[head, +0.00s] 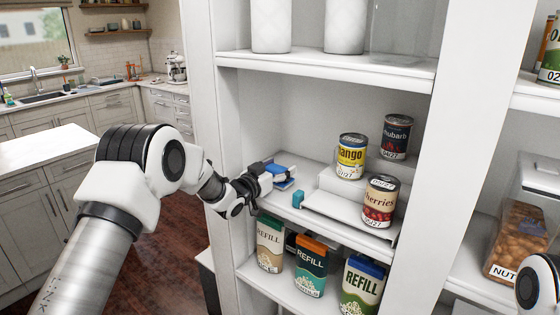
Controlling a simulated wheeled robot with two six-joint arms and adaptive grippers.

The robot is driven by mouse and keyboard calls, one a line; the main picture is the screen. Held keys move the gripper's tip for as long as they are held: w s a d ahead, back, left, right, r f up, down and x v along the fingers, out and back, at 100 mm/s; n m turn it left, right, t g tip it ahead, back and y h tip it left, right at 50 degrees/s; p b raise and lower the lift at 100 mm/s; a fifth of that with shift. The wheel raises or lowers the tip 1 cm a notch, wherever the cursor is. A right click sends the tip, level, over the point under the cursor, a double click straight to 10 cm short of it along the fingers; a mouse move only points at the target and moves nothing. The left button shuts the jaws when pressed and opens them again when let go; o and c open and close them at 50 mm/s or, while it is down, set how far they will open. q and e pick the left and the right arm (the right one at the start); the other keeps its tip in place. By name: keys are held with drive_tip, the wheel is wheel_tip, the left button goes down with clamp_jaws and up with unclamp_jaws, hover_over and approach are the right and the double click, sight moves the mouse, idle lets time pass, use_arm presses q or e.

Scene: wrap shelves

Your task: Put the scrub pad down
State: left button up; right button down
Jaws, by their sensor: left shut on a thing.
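The blue scrub pad (277,169) is in the head view, at the left end of the middle shelf (322,228). My left gripper (278,176) is shut on it, and the fingers hide part of the pad. The pad is over the shelf's left part; I cannot tell whether it touches the board. My right gripper is not in view.
A small teal block (298,199) sits on the shelf front near the pad. Refill cartons (311,266) stand on the shelf below.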

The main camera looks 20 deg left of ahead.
use_arm(q)
drive_tip(key=shift+w, duration=0.25)
drive_tip(key=shift+s+d+f+b, duration=0.1)
drive_tip(key=shift+f+b, duration=0.1)
drive_tip(key=shift+b, duration=0.2)
drive_tip(key=o, duration=1)
drive_tip(key=shift+r, duration=0.1)
drive_tip(key=shift+o, duration=0.7)
